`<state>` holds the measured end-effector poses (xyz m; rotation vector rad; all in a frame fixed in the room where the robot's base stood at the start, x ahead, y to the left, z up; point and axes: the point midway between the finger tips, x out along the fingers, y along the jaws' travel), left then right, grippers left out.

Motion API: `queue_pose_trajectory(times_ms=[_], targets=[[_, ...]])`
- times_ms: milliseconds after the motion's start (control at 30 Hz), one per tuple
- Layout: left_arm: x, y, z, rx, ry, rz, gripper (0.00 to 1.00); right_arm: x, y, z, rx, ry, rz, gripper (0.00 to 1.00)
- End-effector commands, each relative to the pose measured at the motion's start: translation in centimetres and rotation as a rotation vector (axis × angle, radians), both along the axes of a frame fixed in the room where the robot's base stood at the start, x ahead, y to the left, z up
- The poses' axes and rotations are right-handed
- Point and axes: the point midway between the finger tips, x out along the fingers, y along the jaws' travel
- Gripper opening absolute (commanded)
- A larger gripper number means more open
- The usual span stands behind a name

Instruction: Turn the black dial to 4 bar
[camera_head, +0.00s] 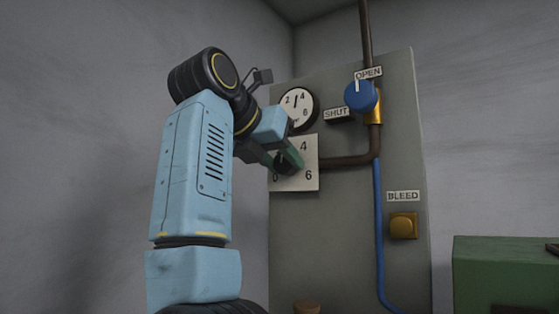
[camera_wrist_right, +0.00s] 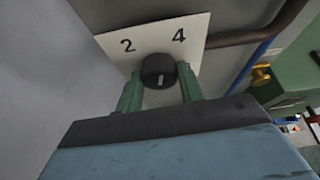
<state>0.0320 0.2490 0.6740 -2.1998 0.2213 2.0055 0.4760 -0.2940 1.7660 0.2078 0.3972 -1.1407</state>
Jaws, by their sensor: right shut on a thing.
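The black dial (camera_wrist_right: 158,68) sits on a white plate (camera_head: 308,178) with the numbers 0, 4 and 6 visible in the head view. The wrist view shows 2 and 4 above the dial. My right gripper (camera_head: 287,162) reaches it from the left, its green fingers (camera_wrist_right: 188,85) on both sides of the dial and shut on it. A short pale mark shows on the dial in the wrist view; the number it points to I cannot tell. In the head view the fingers hide most of the dial and the 2. My left gripper is not in view.
A round gauge (camera_head: 297,108) above the plate has its needle pointing about straight up. A blue knob (camera_head: 361,96) stands by the OPEN label, with a SHUT label (camera_head: 336,114) left of it.

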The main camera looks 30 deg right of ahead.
Motion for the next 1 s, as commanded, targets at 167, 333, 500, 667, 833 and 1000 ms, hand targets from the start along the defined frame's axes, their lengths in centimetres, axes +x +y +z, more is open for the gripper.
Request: queue_pose_trajectory(times_ms=[167, 333, 500, 667, 833, 1000], targets=[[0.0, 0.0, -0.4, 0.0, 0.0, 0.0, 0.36, 0.0, 0.0, -0.3, 0.064, -0.145, 0.0, 0.15], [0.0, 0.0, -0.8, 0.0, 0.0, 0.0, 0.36, -0.1, -0.1, -0.3, 0.113, -0.262, 0.0, 0.15], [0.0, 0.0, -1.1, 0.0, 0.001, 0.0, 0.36, -0.1, -0.1, -0.3, 0.148, -0.351, 0.0, 0.15], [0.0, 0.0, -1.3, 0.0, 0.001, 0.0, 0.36, -0.1, -0.1, -0.3, 0.17, -0.402, 0.001, 0.15], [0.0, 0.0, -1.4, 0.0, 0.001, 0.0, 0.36, -0.2, -0.1, -0.3, 0.182, -0.431, 0.0, 0.15], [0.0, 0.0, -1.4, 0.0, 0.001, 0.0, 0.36, -0.2, -0.1, -0.2, 0.184, -0.438, 0.0, 0.15]])
